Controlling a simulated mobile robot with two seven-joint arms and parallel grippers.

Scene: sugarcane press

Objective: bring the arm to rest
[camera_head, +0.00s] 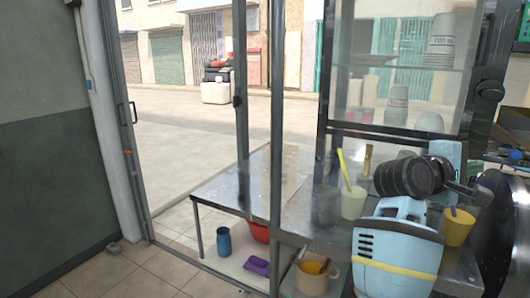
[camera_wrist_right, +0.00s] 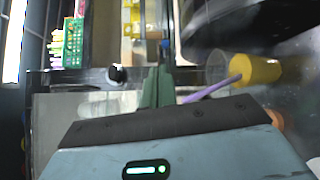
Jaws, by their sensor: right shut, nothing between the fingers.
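My right arm (camera_head: 398,245), light blue with a black joint, comes up from the bottom right of the head view and reaches over the metal counter (camera_head: 240,185). In the right wrist view, the greenish fingers of my right gripper (camera_wrist_right: 157,88) are together, with nothing between them. A yellow cup (camera_head: 457,227) stands on the counter just right of my arm; it seems to be the yellow one (camera_wrist_right: 258,70) right of the fingers in the wrist view. My left gripper is out of view.
A pale cup (camera_head: 353,204) with a yellow straw stands left of my arm. A glass cabinet (camera_head: 400,85) with stacked cups rises behind. A pot (camera_head: 318,281), blue cup (camera_head: 224,243), red bowl (camera_head: 259,232) and purple cloth (camera_head: 257,266) are lower down. The counter's left part is clear.

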